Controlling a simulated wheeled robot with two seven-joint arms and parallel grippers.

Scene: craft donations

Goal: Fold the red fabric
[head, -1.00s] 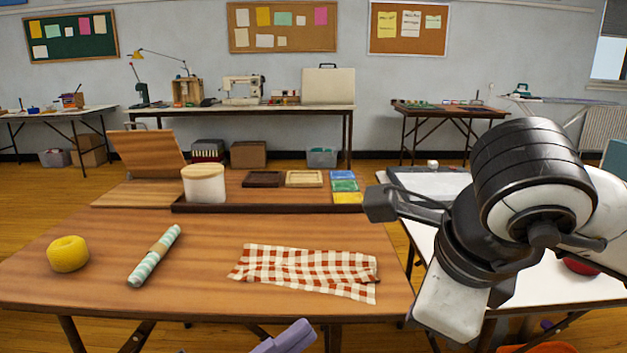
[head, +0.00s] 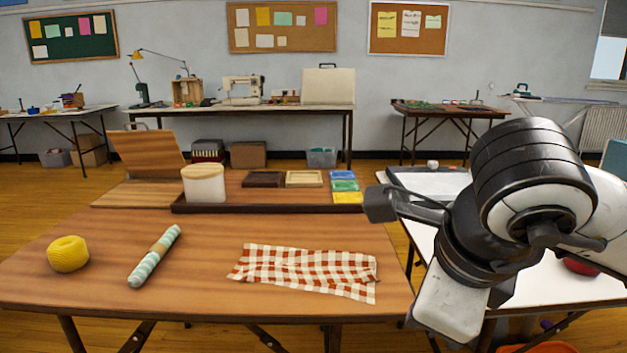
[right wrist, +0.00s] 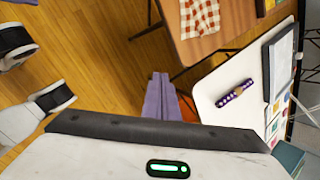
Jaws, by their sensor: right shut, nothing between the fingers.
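The red fabric (head: 305,270), red and white checked, lies on the front wooden table in a long, wrinkled strip. Its layers overlap, and a lower edge sticks out at the right end. Part of it also shows at the top of the right wrist view (right wrist: 203,15). My right gripper (right wrist: 160,76) has purple fingers, which are shut with nothing between them. It is off the table's edge, over the floor and apart from the fabric. In the head view my right arm stands at the right. My left gripper is not in view.
A yellow yarn ball (head: 68,254) and a striped roll (head: 154,256) lie left of the fabric. A white table (right wrist: 207,93) at the right bears a purple roll (right wrist: 235,92).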

